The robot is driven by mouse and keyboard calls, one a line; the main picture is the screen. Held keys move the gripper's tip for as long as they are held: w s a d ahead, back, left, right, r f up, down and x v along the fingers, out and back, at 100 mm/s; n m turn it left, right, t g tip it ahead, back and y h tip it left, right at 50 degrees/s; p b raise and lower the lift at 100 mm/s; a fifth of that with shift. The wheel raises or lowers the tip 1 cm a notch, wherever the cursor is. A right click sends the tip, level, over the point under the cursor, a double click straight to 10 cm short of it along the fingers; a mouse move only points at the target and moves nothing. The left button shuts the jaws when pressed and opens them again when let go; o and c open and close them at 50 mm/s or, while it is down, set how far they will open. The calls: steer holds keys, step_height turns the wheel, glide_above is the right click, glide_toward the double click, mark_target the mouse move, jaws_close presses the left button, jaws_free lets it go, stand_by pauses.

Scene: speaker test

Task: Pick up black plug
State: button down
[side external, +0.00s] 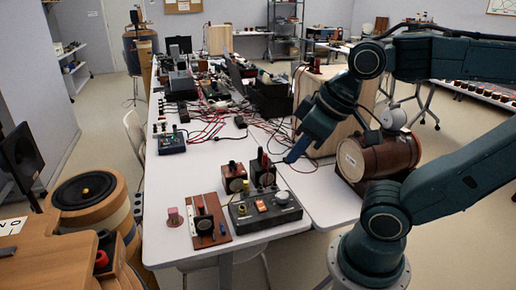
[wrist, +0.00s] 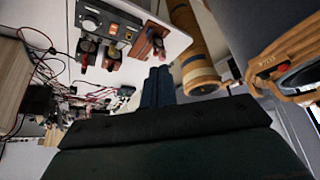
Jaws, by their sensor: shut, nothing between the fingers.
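In the wrist view the closed fingers (wrist: 158,84) point toward the table edge. A dark upright piece, possibly the black plug (side external: 204,224), stands on a brown wooden board (side external: 216,240) at the table's near end. I cannot tell for certain that it is the plug. My gripper is well apart from it. The board also shows in the wrist view (wrist: 146,43).
Red and black cables and instruments crowd the far table.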

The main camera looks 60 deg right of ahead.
steer(key=c, duration=2.2)
jaws_free()
steer(key=c, duration=1.2)
jaws_free()
steer(key=shift+w+r, duration=0.1)
